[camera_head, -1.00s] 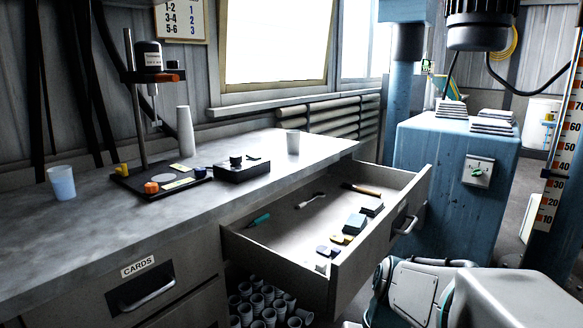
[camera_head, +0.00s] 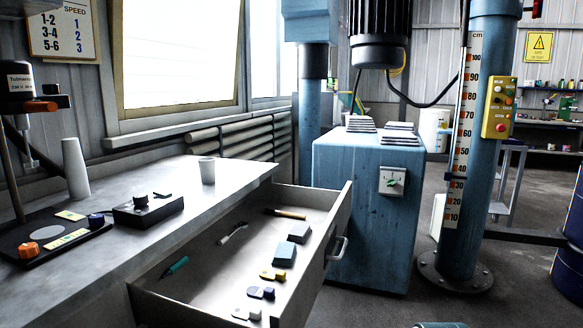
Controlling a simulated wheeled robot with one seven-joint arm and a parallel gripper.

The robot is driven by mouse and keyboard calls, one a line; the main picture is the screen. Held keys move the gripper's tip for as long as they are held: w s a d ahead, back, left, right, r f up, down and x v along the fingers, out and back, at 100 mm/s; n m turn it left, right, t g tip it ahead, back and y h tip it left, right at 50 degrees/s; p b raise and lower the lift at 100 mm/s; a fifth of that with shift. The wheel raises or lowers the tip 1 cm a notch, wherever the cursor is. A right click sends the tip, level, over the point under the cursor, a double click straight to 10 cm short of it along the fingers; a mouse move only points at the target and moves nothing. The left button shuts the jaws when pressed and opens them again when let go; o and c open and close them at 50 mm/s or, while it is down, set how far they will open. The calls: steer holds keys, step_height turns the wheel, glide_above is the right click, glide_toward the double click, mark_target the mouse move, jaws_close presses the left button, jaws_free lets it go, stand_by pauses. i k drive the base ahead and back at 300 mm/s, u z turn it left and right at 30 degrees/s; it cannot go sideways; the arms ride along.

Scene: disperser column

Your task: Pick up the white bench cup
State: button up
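A small white cup (camera_head: 207,171) stands upright near the far end of the grey bench (camera_head: 105,262), behind the open drawer. A tall, narrow white stack or cone (camera_head: 75,170), perhaps nested cups, stands further left on the bench. I cannot tell from its shape alone which it is. My gripper is not in view. Nothing is seen touching the small white cup.
The open drawer (camera_head: 341,210) juts out from the bench, holding several small tools and blocks. A black control box (camera_head: 148,210) and a stand base (camera_head: 45,243) sit on the bench. A blue machine body (camera_head: 362,230) stands beyond the drawer.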

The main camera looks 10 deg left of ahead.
mark_target(206, 165)
steer(key=z, duration=0.9)
steer(key=i, duration=1.7)
steer(key=u, duration=2.8)
